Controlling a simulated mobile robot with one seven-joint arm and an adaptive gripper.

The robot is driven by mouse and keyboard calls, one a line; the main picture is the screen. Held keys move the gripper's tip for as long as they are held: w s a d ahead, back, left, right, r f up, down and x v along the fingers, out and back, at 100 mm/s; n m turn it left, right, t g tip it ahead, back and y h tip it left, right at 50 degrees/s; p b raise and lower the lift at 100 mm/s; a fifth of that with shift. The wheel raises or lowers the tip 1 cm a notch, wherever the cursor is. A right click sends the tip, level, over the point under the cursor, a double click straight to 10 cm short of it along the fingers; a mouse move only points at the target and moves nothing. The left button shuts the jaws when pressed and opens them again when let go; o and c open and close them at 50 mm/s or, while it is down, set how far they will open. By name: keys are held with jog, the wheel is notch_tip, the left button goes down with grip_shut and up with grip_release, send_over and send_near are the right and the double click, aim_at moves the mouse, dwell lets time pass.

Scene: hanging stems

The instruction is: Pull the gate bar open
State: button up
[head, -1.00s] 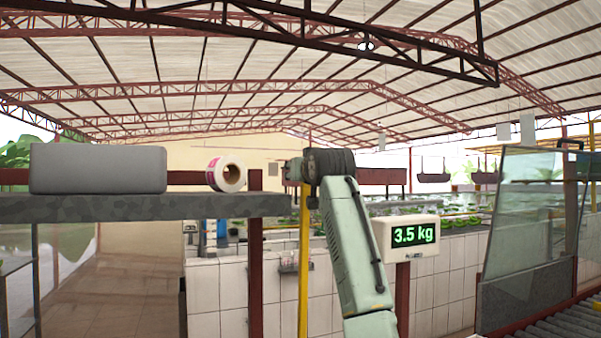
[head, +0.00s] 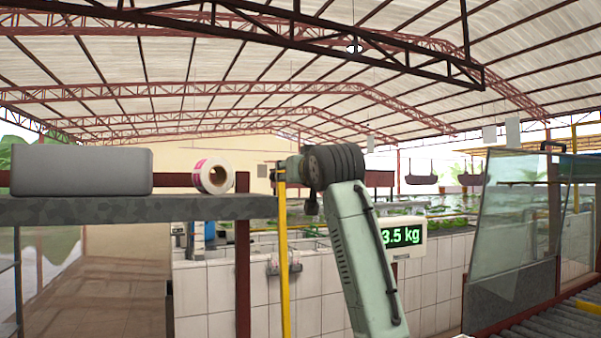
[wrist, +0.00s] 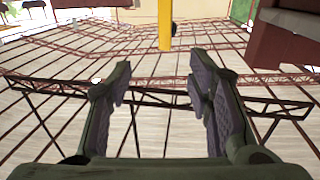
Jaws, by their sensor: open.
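The gate bar appears as a tall yellow upright bar (head: 284,265), standing in front of the white tiled counter in the head view. Its top is close to the end of my arm. In the wrist view the yellow bar (wrist: 165,22) shows at the top centre, with its end in line with the gap between my fingers. My gripper (wrist: 161,75) is open and empty; the bar is beyond the fingertips, not between them. In the head view my wrist and arm partly hide the gripper, so I cannot tell whether it touches the bar.
A grey shelf (head: 60,209) at left carries a grey block (head: 82,171) and a label roll (head: 214,176). A scale display (head: 403,235) reading 3.5 kg is partly behind my arm. A glass panel (head: 510,210) and rollers (head: 550,322) are at right.

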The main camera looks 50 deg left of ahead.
jog(key=shift+v, duration=2)
